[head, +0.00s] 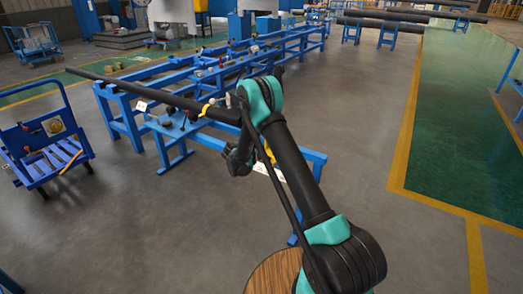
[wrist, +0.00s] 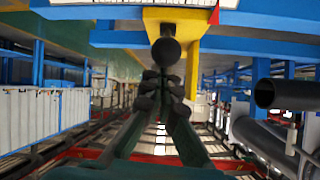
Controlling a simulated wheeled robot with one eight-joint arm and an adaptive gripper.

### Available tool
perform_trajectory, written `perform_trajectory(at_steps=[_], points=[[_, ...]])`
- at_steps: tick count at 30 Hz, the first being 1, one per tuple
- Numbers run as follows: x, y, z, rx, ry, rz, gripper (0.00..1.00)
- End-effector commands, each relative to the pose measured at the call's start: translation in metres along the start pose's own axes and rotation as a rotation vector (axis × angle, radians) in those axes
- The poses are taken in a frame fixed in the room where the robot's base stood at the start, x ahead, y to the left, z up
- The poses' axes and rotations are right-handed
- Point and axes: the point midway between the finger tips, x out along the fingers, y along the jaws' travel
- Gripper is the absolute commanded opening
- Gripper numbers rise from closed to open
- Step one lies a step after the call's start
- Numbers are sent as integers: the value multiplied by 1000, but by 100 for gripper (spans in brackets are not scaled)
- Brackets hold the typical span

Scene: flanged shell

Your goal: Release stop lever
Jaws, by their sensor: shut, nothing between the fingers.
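In the wrist view, a round black knob (wrist: 166,51) sits in front of a yellow bracket (wrist: 176,22), under a blue beam. It looks like the end of the stop lever; its shaft is hidden behind the knob. My gripper (wrist: 165,80) is shut and empty, its dark fingertips together just below the knob in the picture. I cannot tell whether they touch it.
A long dark pipe (head: 150,93) lies across the blue stand (head: 128,105); an open pipe end (wrist: 264,94) shows at right in the wrist view. A blue cart (head: 45,150) stands at left. The grey floor right of my arm is clear.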

Motion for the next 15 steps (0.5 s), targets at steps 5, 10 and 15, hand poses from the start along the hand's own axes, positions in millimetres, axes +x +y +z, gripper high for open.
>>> perform_trajectory(at_steps=[5,10,15], points=[[-1,1,8,0,-3,0,0],[-2,2,14,1,-8,0,0],[-3,2,16,-1,-8,0,0]])
